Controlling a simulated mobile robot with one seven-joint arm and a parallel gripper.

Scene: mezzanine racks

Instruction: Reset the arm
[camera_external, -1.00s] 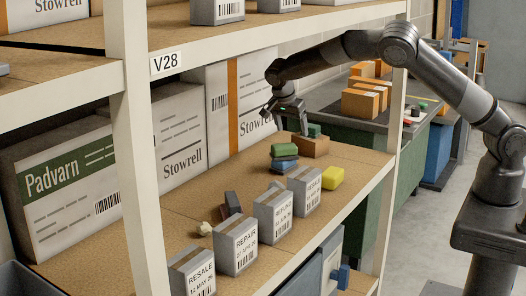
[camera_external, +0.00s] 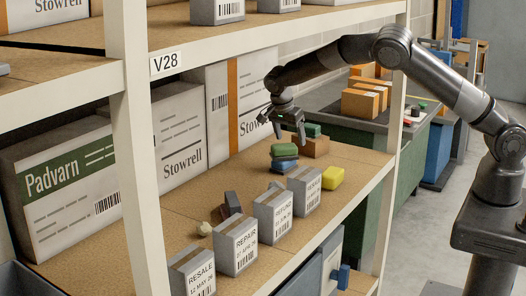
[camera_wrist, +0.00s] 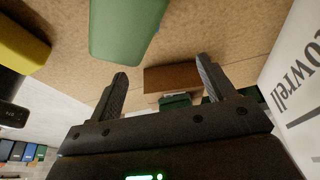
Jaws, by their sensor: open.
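My gripper (camera_external: 289,134) is open and empty, with its fingers pointing down over the middle shelf board. In the external view it hangs just above and behind a small stack of blocks, a green block (camera_external: 284,150) on a dark blue one (camera_external: 284,164). In the wrist view both finger pads (camera_wrist: 163,88) show spread apart with nothing between them. A brown block (camera_external: 316,147) with a green block (camera_external: 312,130) on it sits just right of the gripper. A large green block (camera_wrist: 125,30) shows close in the wrist view.
Grey labelled boxes (camera_external: 236,245) line the shelf's front edge, with a yellow block (camera_external: 333,178) at their right end. Large Stowrell cartons (camera_external: 240,110) stand behind. The upper shelf (camera_external: 280,32) lies above the arm. A rack post (camera_external: 140,170) stands at left.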

